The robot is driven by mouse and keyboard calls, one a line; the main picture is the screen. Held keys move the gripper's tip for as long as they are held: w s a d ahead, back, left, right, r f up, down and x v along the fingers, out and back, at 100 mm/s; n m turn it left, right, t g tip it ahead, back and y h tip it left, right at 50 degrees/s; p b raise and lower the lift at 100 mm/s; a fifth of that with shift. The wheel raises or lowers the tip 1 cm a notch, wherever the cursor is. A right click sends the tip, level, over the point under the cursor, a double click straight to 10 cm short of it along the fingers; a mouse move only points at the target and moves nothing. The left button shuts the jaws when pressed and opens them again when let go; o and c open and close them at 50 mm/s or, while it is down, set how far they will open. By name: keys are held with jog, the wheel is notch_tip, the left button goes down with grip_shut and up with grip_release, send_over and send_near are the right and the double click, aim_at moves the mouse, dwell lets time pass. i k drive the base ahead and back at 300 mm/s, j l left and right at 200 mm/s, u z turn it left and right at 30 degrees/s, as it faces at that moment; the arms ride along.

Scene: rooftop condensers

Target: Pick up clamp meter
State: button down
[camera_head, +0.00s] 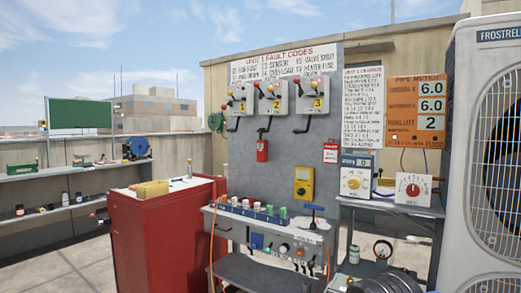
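A yellow handheld meter (304,184) with a display window and a dark dial is upright against the grey panel (280,150), just above the right part of the grey workbench. It is the thing that looks most like the clamp meter, but it is too small to make out clamp jaws. Nothing stands in front of it. My gripper is not in view.
Two dial boxes sit on a stand (400,208) at right, beside the tall condenser (465,200).

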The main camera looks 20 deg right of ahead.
aim_at(262, 145)
jog(key=i+j+z, duration=0.1)
jog(key=z, duration=0.2)
jog(key=i+j+z, duration=0.1)
jog(key=z, duration=0.25)
jog(key=i+j+z, duration=0.15)
jog(key=j, duration=0.35)
jog(key=i+j+z, duration=0.1)
jog(key=j, duration=0.45)
jog(key=i+j+z, duration=0.15)
jog(key=j, duration=0.35)
jog(key=j+z, duration=0.1)
jog(key=j, duration=0.45)
